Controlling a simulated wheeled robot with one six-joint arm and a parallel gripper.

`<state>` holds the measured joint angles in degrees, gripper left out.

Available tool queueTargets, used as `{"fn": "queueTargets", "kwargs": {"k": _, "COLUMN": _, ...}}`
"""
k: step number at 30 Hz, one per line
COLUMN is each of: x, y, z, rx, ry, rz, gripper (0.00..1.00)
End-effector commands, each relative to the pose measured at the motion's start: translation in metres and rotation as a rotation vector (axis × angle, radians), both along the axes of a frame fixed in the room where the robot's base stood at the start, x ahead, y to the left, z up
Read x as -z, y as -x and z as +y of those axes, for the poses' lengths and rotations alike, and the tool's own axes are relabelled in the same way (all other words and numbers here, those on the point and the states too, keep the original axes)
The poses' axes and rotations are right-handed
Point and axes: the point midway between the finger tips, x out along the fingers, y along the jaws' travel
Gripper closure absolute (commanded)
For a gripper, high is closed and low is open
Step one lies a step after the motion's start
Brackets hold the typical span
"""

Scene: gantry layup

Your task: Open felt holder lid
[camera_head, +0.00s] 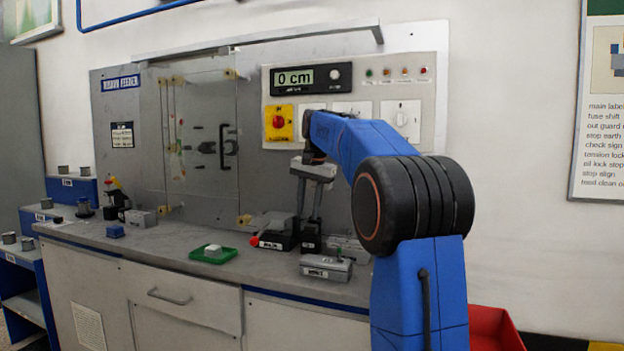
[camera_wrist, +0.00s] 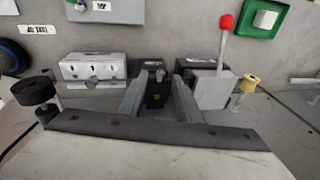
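I cannot read which label marks the felt holder. A small black block (camera_wrist: 156,92) with a grey knob on top stands between the fingers of my gripper (camera_wrist: 157,98) in the wrist view. The fingers are spread on either side of it, and contact cannot be told. In the head view my gripper (camera_head: 311,222) points down over this black block (camera_head: 310,243) at the back of the counter. Beside it is a black labelled box (camera_head: 274,242) with a red-knobbed lever, which also shows in the wrist view (camera_wrist: 226,22). No raised lid is clear.
A grey labelled box (camera_head: 327,268) stands in front, and a pale box (camera_wrist: 93,68) beside my gripper. A green tray (camera_head: 196,256) holds a white piece. A clear panel (camera_head: 200,140) stands behind left. The counter front is partly clear.

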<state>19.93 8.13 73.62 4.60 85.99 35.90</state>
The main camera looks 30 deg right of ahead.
Motion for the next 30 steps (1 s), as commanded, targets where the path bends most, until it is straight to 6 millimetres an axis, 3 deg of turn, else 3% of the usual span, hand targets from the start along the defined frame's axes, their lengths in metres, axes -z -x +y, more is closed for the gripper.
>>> {"fn": "queueTargets", "kwargs": {"k": 18, "x": -0.118, "y": 0.026, "z": -0.001, "rx": 0.0, "ry": 0.001, "rz": -0.003, "gripper": 0.69}}
{"fn": "queueTargets", "kwargs": {"k": 24, "x": -0.142, "y": 0.033, "z": -0.001, "rx": 0.0, "ry": 0.0, "rz": -0.001, "gripper": 0.69}}
{"fn": "queueTargets", "kwargs": {"k": 30, "x": -0.152, "y": 0.035, "z": -0.001, "rx": 0.0, "ry": 0.0, "rz": 0.0, "gripper": 0.69}}
